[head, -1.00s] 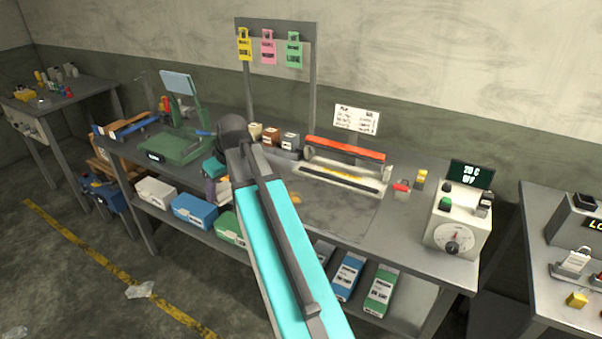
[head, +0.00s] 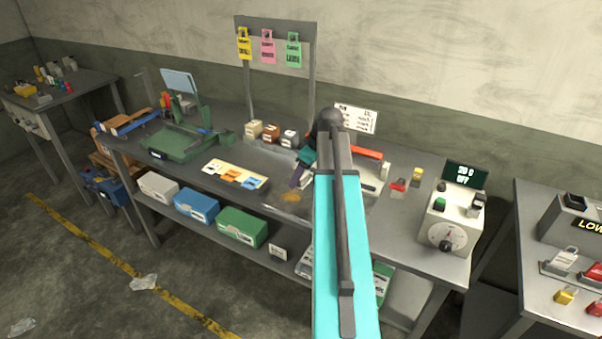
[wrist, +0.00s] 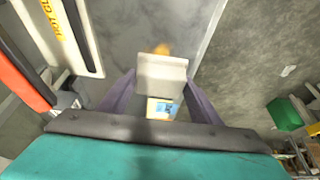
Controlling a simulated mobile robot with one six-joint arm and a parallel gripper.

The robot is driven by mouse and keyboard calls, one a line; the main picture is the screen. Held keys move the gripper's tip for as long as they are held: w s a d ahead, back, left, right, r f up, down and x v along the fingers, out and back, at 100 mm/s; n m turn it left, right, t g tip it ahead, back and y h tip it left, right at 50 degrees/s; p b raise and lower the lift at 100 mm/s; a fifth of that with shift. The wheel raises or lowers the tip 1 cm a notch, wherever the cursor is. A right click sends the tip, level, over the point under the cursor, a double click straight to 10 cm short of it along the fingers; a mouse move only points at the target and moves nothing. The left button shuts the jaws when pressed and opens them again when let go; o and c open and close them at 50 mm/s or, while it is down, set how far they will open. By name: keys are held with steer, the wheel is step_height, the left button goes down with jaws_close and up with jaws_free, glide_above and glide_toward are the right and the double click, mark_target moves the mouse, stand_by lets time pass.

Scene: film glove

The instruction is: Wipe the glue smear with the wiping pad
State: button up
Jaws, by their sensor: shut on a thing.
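My gripper (wrist: 160,82) is shut on the wiping pad (wrist: 162,72), a pale grey-white block held between its two purple fingers in the wrist view. The orange-brown glue smear (wrist: 162,49) shows just beyond the pad's far edge in that view, partly hidden by it. In the head view the smear (head: 290,196) lies on the grey bench top near the front edge, and my gripper (head: 298,178) is close behind it. The pad is hard to make out there. I cannot tell whether the pad touches the bench.
A sealer with a red bar (head: 367,152) stands behind my arm. A pale board with orange and blue cards (head: 212,168) lies left of the smear. A control box with a dial (head: 455,222) is at right. Small boxes (head: 271,132) and a green device (head: 180,146) stand further left.

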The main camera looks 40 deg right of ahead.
steer(key=shift+s+d, duration=0.25)
steer(key=shift+d, duration=0.15)
steer(key=shift+f, duration=0.1)
